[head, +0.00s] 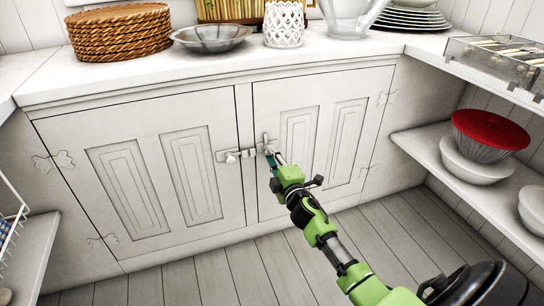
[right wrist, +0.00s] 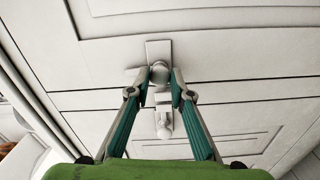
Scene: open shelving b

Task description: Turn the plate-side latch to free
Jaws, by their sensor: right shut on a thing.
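The white cabinet has two panelled doors, the left door (head: 150,180) and the right door (head: 310,145), both closed. A small white latch (head: 265,140) sits at the inner edge of the right door, below the plate side of the counter. My right gripper (head: 270,152) reaches up to it from the lower right. In the right wrist view my right gripper (right wrist: 160,78) has its fingertips closed on either side of the latch's round knob (right wrist: 159,72). A second fitting with a knob (head: 231,157) is on the left door. My left gripper is not in view.
The counter holds a wicker stack (head: 120,32), a glass bowl (head: 211,38), a white lattice cup (head: 284,24) and stacked plates (head: 410,20). The floor (head: 200,275) before the doors is clear.

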